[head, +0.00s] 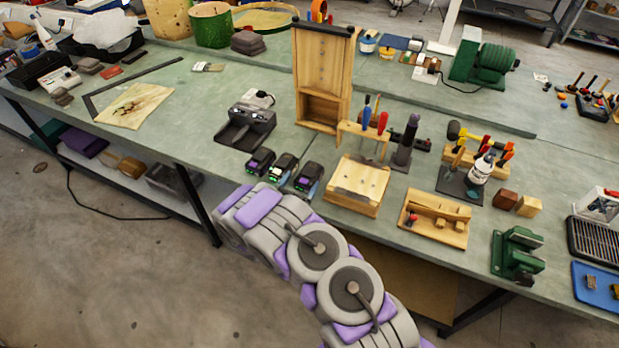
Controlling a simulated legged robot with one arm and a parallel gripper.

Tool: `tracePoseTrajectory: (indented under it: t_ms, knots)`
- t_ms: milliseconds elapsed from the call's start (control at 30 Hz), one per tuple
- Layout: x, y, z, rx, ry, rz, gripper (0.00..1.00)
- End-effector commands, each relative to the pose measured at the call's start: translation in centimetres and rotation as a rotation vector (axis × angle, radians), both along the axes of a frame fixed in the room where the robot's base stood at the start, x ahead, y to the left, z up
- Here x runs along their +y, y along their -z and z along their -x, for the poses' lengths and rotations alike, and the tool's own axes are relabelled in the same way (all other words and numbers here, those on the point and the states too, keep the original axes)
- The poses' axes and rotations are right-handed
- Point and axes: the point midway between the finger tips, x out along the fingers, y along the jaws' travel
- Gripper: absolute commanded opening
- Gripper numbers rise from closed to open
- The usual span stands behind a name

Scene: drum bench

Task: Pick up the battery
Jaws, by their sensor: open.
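Three small black battery-like blocks stand in a row near the bench's front edge. The left one (260,161) and the right one (308,177) have purple marks; the middle one (283,167) shows green lights. Which of them is the battery meant, I cannot tell. A dark double-bay device like a charger (246,126) sits just behind them. My grey and purple arm reaches in from the lower right, in front of the bench, and its visible end is just below the blocks. I see no gripper fingers, and nothing is seen held.
A wooden block (357,186) and an upright wooden cabinet (322,75) stand right of the blocks. Screwdrivers stand in a rack behind the block. The green bench top (190,115) is clear to the left of the charger-like device.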

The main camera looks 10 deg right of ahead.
Motion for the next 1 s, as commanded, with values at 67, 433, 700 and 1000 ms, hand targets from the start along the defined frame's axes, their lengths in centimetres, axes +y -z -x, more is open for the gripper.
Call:
tracePoseTrajectory:
  t_ms: [67,433,700,1000]
  knots:
    - [-0.7,0.5,-0.7,0.000,0.003,-0.002,1.00]
    - [-3.7,1.0,-3.7,0.001,0.002,-0.008,1.00]
    - [-3.0,0.9,-3.7,0.001,0.002,-0.001,0.94]
    - [-3.3,0.9,-3.7,0.000,0.001,-0.005,0.66]
